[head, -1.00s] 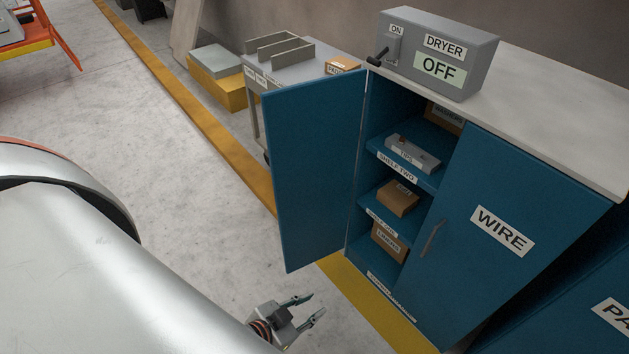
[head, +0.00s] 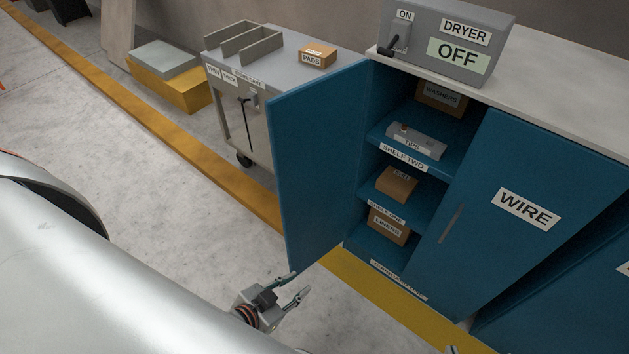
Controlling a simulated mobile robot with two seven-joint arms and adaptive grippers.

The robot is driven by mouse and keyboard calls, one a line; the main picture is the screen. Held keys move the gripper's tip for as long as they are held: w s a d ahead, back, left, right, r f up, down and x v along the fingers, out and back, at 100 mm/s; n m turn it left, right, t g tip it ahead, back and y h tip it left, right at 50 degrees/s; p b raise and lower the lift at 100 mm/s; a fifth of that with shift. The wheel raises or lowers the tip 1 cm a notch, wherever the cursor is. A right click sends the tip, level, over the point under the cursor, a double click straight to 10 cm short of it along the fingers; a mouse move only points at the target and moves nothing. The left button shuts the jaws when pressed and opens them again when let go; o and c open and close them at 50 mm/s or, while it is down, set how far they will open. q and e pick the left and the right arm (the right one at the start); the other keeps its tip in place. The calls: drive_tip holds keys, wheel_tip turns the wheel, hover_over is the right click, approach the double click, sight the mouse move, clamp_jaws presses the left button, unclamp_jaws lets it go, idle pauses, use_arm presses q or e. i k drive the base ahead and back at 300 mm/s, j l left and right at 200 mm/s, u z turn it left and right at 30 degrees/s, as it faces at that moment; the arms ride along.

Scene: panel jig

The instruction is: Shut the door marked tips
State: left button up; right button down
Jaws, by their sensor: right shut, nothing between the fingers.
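The blue cabinet (head: 440,235) stands at the right. Its left-hand door (head: 320,165) is swung wide open, with its plain inner face towards me. No marking shows on this door; its outer face is hidden. A grey box labelled TIPS (head: 416,141) lies inside on shelf two. My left gripper (head: 299,286) is open and empty, near the door's lower free corner; I cannot tell whether it touches. Only a small part of my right gripper (head: 451,349) shows at the bottom edge, in front of the cabinet, shut and empty.
The closed WIRE door (head: 490,220) with its handle is beside the opening. A dryer switch box (head: 450,45) reading OFF stands on top. A grey cart (head: 235,110) stands behind the open door. Cardboard boxes (head: 397,184) sit on the shelves. The floor left of the door is clear.

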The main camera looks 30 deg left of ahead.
sight(313, 126)
drive_tip(key=j+z, duration=0.2)
drive_tip(key=j, duration=0.3)
drive_tip(key=k+j+z, duration=0.15)
drive_tip(key=j, duration=0.3)
drive_tip(key=k+j+z, duration=0.2)
drive_tip(key=j, duration=0.3)
drive_tip(key=j+z, duration=0.15)
drive_tip(key=j, duration=0.3)
drive_tip(key=j+z, duration=0.45)
drive_tip(key=j, duration=0.5)
drive_tip(key=i+j+z, duration=0.1)
drive_tip(key=j, duration=0.2)
drive_tip(key=i+j+z, duration=0.1)
drive_tip(key=j, duration=0.2)
drive_tip(key=i+j+z, duration=0.1)
drive_tip(key=j, duration=0.25)
drive_tip(key=k+j+z, duration=0.2)
drive_tip(key=k+j, duration=0.1)
drive_tip(key=k, duration=0.1)
